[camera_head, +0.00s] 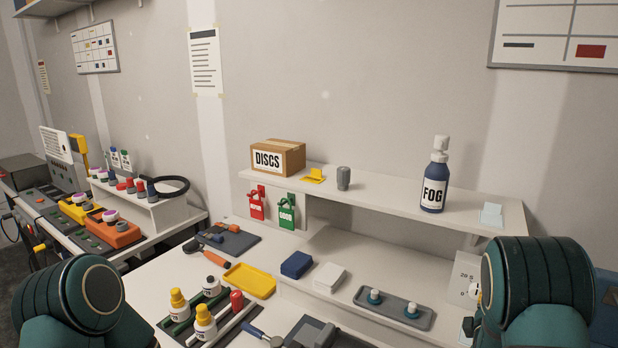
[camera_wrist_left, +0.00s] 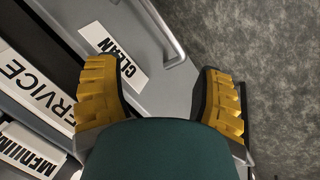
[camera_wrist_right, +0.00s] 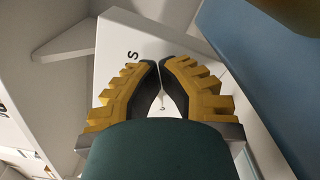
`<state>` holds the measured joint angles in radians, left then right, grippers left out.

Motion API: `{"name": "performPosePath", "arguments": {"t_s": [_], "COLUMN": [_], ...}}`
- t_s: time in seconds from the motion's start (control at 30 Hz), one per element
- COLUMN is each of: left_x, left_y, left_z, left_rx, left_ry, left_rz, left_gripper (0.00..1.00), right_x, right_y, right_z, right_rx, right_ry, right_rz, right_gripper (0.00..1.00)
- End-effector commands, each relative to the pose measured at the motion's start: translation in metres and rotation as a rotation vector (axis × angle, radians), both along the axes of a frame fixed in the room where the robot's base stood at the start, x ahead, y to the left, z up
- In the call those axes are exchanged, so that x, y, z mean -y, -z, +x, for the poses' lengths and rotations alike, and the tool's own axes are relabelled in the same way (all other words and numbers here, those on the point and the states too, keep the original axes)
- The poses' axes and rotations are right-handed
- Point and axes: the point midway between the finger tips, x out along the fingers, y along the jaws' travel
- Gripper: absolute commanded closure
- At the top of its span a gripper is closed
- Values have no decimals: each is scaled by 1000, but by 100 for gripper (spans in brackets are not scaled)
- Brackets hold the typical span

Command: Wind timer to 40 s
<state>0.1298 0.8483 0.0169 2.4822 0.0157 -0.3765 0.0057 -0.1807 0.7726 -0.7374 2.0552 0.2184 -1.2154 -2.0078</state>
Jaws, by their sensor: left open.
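The timer (camera_head: 466,272) is a white box at the right end of the bench, marked "20 S" and "0" where its face shows. My right arm covers much of it. In the right wrist view, its white face (camera_wrist_right: 125,40) with a letter "S" lies in front of my right gripper (camera_wrist_right: 161,64). That gripper's fingertips are close together at the face. I cannot tell whether a knob is between them, and no pointer setting is readable. My left gripper (camera_wrist_left: 163,85) is wide open and empty, above a grey surface with a "CLEAN" label (camera_wrist_left: 118,58).
A shelf (camera_head: 390,192) above the bench carries a "DISCS" box (camera_head: 277,158) and a "FOG" bottle (camera_head: 434,180). Bottles, a yellow tray (camera_head: 250,280) and a grey tray (camera_head: 394,308) stand on the bench. A blue surface (camera_wrist_right: 260,75) is close right of my right gripper.

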Motion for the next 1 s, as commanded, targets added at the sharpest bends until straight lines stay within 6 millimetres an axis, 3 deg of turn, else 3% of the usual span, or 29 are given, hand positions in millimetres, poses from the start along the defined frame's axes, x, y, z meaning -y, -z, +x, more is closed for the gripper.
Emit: {"name": "performPosePath", "arguments": {"t_s": [0.03, 0.57, 1.0], "left_x": [0, 0, 0], "left_y": [0, 2, -1], "left_z": [0, 0, 0], "left_rx": [0, 0, 0], "left_ry": [0, 0, 0], "left_rz": [0, 0, 0], "left_gripper": [32, 32, 32], "right_x": [-12, -5, -23], "right_y": [2, 2, 0], "right_z": [5, 0, -38], "right_rx": [-5, -2, 0], "right_ry": [-27, -25, -16], "right_rz": [4, 4, 3], "right_gripper": [100, 100, 100]}}
